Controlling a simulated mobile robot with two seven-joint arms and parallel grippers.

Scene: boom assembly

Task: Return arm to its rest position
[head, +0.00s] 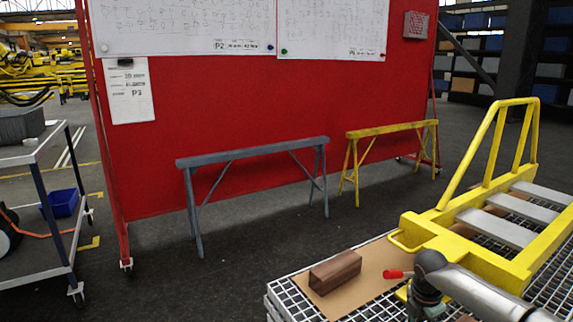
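A grey metal link (485,292) comes in from the lower right and ends in a rounded dark joint (430,263). It looks like part of my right arm. From the joint, a dark section (424,292) runs down and leaves the picture at the bottom edge. It is in front of the grated table (283,298) and the yellow frame (470,262). No gripper fingers can be made out on it. My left arm and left gripper do not show.
A brown block (335,271) lies on a cardboard sheet (375,262) on the table. A red-handled item (393,274) is beside the dark joint. Grey (255,150) and yellow (390,128) trestles stand before a red board (240,100). A cart (52,180) stands left. Floor between is clear.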

